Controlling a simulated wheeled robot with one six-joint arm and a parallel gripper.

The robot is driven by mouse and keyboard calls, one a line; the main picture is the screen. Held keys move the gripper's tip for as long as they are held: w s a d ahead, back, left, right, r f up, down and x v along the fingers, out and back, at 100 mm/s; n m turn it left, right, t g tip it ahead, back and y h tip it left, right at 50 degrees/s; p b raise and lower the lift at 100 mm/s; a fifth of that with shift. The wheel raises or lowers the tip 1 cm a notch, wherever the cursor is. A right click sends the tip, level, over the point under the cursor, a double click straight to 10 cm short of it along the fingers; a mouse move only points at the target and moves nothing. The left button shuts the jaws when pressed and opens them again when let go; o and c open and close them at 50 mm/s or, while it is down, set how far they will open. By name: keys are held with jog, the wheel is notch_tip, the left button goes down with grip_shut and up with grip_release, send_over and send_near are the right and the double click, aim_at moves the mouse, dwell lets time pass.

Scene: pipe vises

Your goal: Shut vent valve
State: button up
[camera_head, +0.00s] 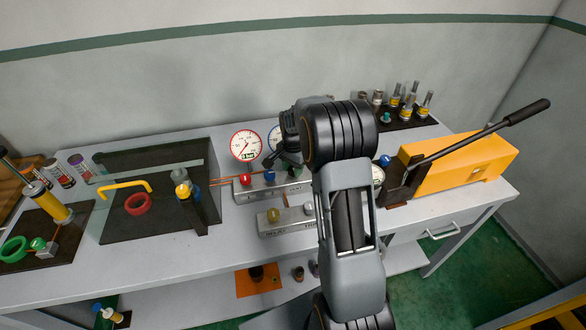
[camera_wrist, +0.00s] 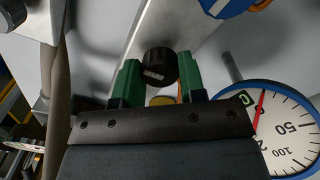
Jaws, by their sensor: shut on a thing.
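In the wrist view a black knob (camera_wrist: 158,66) with a pale, unreadable mark on its face sits between the green fingertips of my gripper (camera_wrist: 159,78). The fingers are shut on it from both sides. I cannot read a label that names it as the vent valve. A yellow round part (camera_wrist: 162,100) shows partly between the fingers, nearer the palm. In the head view my gripper (camera_head: 284,160) reaches down at the back block (camera_head: 258,191), which has a red knob (camera_head: 245,180) and a blue knob (camera_head: 270,177). The black knob cannot be made out there.
A red-rimmed gauge (camera_head: 245,145) stands behind the block. A blue-rimmed gauge (camera_wrist: 286,128) is close right of my fingers, its red needle near 0. A yellow pump (camera_head: 455,165) with a long lever stands right.

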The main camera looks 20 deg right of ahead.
dwell(0.4)
jog(key=o, duration=0.9)
notch_tip(320, 180, up, 14)
jog(key=shift+f+b, duration=0.1)
jog(key=shift+b, duration=0.35)
dwell(0.3)
